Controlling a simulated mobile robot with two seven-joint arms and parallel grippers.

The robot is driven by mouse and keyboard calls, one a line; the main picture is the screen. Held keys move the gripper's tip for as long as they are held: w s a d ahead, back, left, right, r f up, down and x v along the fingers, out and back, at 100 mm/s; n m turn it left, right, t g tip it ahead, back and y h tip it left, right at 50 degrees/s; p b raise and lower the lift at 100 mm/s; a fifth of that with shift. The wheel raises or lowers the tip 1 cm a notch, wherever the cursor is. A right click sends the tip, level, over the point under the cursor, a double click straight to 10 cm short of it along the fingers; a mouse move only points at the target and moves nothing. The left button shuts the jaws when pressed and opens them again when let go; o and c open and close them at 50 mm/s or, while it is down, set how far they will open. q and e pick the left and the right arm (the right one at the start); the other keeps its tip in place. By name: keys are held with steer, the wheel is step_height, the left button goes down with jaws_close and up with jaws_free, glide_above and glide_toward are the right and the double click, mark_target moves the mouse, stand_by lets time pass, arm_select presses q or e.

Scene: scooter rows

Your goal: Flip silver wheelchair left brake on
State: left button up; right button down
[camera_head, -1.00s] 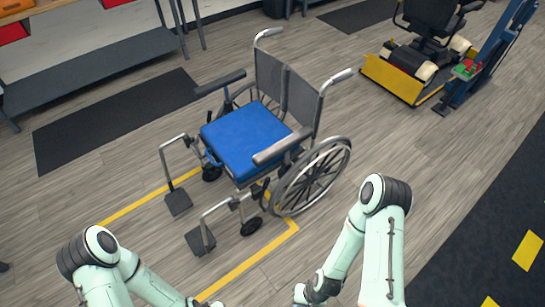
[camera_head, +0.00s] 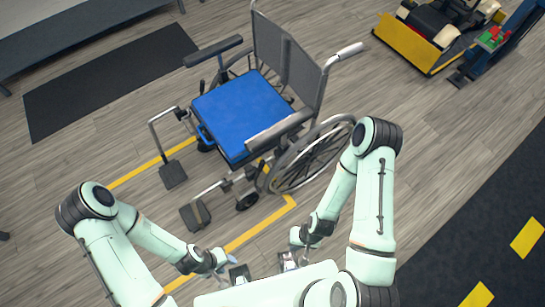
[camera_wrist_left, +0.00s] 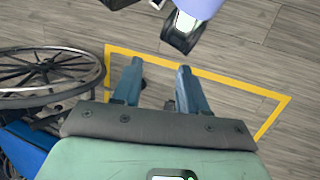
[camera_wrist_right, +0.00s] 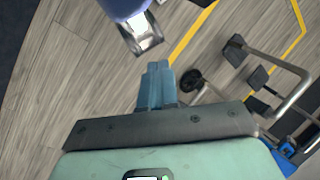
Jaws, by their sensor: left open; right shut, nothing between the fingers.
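The silver wheelchair (camera_head: 290,115) stands on the wood floor with a blue seat (camera_head: 240,115), facing the lower left of the head view. Its left large wheel (camera_head: 312,156) is on the side nearer my right arm. A large wheel also shows in the left wrist view (camera_wrist_left: 52,76). The left brake lever is too small to make out near that wheel. My left gripper (camera_head: 236,272) is open and empty, in front of the chair, short of the footrests. My right gripper (camera_head: 288,261) is shut and empty beside it, apart from the chair. Its closed fingers show in the right wrist view (camera_wrist_right: 157,84).
Two footrests (camera_head: 195,213) stick out from the chair towards me. Yellow floor tape (camera_head: 262,228) runs under and in front of it. A dark mat (camera_head: 110,85) lies at left. A yellow platform (camera_head: 415,43) stands at upper right. Floor right of the chair is clear.

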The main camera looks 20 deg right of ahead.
steer(key=w+d+f+n+t+y+b, duration=0.1)
steer(key=w+d+f+n+b, duration=0.15)
steer(key=w+b, duration=0.45)
steer(key=w+d+f+n+t+y+b, duration=0.1)
steer(key=w+f+t+b, duration=0.15)
steer(key=w, duration=0.95)
arm_select(q)
steer(key=w+a+f+t+b, duration=0.1)
steer(key=w+f+b, duration=0.1)
steer(key=f, duration=0.6)
steer(key=w+a+f+t+b, duration=0.1)
steer(key=w+f+b, duration=0.1)
steer(key=f+b, duration=0.3)
step_height(320, 180, down, 4)
steer(key=shift+w+r+n+y, duration=0.25)
steer(key=shift+w+n+y, duration=0.05)
arm_select(e)
steer(key=w+d+r+n, duration=0.2)
steer(key=w+d+r, duration=0.1)
steer(key=w, duration=0.4)
steer(key=w+d+r+n+t+y, duration=0.1)
steer(key=w+d+r, duration=0.3)
steer(key=w+r, duration=0.2)
steer(key=shift+w+d+n, duration=0.2)
steer(key=shift+w+n, duration=0.15)
steer(key=shift+w, duration=0.3)
arm_select(q)
steer(key=shift+a, duration=0.1)
arm_select(e)
steer(key=shift+t, duration=0.25)
